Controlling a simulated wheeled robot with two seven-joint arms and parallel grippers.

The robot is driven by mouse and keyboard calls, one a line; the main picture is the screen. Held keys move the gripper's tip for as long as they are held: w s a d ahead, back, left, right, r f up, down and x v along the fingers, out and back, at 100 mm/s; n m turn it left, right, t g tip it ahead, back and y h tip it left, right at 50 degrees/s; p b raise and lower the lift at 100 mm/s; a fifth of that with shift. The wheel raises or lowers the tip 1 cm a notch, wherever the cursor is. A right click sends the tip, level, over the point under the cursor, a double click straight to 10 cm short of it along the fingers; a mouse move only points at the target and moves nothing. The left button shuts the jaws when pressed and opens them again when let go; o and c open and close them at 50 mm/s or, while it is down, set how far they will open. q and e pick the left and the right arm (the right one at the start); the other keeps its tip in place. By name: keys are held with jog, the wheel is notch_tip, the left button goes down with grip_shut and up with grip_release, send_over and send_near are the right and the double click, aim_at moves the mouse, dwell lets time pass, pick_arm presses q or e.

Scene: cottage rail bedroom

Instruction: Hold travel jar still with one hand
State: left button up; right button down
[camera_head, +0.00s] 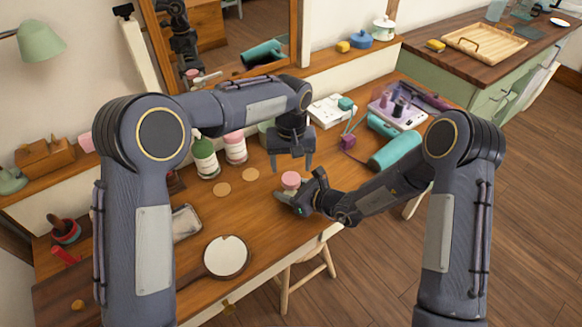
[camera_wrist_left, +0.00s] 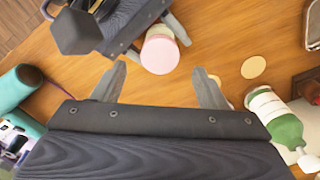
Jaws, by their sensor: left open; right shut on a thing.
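The travel jar (camera_head: 291,180) is small, with a pink top, and stands near the front of the wooden desk. My right gripper (camera_head: 296,194) is shut on it low down from the right. My left gripper (camera_head: 290,163) is open and empty, pointing down above and just behind the jar. Its two grey fingers (camera_wrist_left: 160,88) are spread apart in the left wrist view, with the jar beyond them. The jar's lower part is partly hidden by my right gripper.
A green bottle (camera_head: 205,158) and a pink-lidded jar (camera_head: 235,148) stand left of my left gripper. Two round tan discs (camera_head: 249,174) lie nearby. A teal cylinder (camera_head: 396,151) lies to the right. A round hand mirror (camera_head: 226,257) lies at the desk's front.

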aim_at(291, 178)
pick_arm(q)
jog(key=shift+r+n, duration=1)
jog(key=shift+r, duration=0.75)
jog(key=shift+c, duration=0.4)
jog(key=shift+f, duration=0.15)
jog(key=shift+f, duration=3.9)
jog(key=shift+c, duration=0.4)
